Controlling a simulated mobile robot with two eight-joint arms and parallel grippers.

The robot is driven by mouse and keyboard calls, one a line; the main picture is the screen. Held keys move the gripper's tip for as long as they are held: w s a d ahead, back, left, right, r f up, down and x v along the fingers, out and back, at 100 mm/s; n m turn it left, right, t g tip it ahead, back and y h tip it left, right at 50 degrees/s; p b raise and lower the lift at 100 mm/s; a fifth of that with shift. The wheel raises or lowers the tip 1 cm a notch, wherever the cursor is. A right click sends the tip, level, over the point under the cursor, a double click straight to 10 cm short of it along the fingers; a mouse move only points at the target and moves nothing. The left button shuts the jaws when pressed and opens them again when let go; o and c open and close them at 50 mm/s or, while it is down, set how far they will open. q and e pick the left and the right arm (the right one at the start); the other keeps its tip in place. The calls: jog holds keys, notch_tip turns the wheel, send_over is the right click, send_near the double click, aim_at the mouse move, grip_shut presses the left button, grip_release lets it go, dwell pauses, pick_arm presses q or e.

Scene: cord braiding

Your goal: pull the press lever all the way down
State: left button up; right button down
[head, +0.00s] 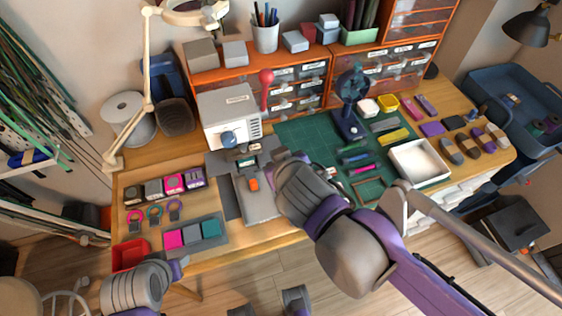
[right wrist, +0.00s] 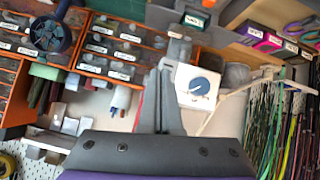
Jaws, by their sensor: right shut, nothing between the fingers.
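The press (head: 228,112) is a white box on the workbench, with a blue round knob (head: 228,138) on its front. Its lever (head: 267,78) has a red ball end and stands raised at the press's right side. My right gripper (head: 279,155) is in front of the press and lower than the lever ball, apart from it. In the right wrist view its fingers (right wrist: 163,88) are shut and empty; the press (right wrist: 196,88) shows beside them, and a strip of red is partly hidden behind them. My left gripper (head: 179,267) is low at the bench's front left; its finger opening is unclear.
A green cutting mat (head: 300,132) with small tools lies right of the press. A blue fan (head: 350,100) stands behind it, and a white tray (head: 419,163) sits further right. Orange drawer units (head: 300,72) line the back. A red bin (head: 130,254) is at the front left.

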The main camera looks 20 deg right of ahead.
pick_arm(q)
jog(key=shift+w+a+r+p, duration=0.1)
jog(key=shift+w+r+p, duration=0.2)
jog(key=shift+r+p, duration=0.5)
pick_arm(e)
notch_tip(320, 180, up, 10)
jog(key=w, duration=0.1)
jog(key=shift+w+a, duration=0.25)
jog(key=shift+a, duration=0.15)
